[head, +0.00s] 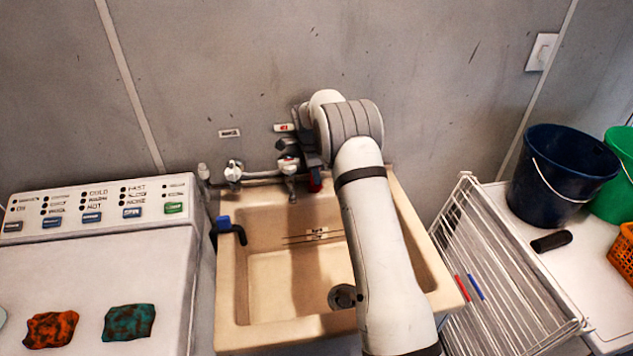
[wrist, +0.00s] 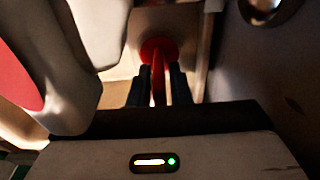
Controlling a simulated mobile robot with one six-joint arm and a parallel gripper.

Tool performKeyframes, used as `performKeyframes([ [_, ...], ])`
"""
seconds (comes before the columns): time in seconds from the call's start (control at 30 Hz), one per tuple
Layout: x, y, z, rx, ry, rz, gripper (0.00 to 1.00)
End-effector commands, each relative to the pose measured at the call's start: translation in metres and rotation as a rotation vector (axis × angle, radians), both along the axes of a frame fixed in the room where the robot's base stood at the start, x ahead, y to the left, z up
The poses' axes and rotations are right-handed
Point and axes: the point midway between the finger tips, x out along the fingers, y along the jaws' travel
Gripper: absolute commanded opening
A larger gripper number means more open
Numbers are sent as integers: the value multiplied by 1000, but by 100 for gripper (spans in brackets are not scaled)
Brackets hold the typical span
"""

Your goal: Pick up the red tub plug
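The red tub plug (wrist: 158,48) shows in the wrist view as a round red disc with a narrow red part running back between my fingers. My gripper (wrist: 159,85) has its two dark fingers close on either side of that narrow part and looks shut on it. In the head view my gripper (head: 314,178) points down at the back ledge of the beige sink (head: 232,300), right of the taps. A small bit of the red plug (head: 315,183) shows at its tip. I cannot tell whether the plug touches the ledge.
Two taps (head: 233,172) and a pipe run along the wall, close left of my gripper. A blue-and-black item (head: 229,229) hangs on the sink's left rim. A washing machine (head: 60,290) stands left, a white wire rack (head: 500,270) right. A dark blue bucket (head: 560,175) stands farther right.

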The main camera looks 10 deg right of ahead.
Motion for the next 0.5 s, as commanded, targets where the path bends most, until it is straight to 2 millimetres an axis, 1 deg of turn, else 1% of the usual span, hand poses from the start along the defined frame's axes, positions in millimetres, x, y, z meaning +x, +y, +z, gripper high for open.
performKeyframes([
  [0.03,0,0,0,0,0,0,13],
  [0.2,0,0,0,0,0,1,0],
  [0.5,0,1,0,0,-1,1,0],
])
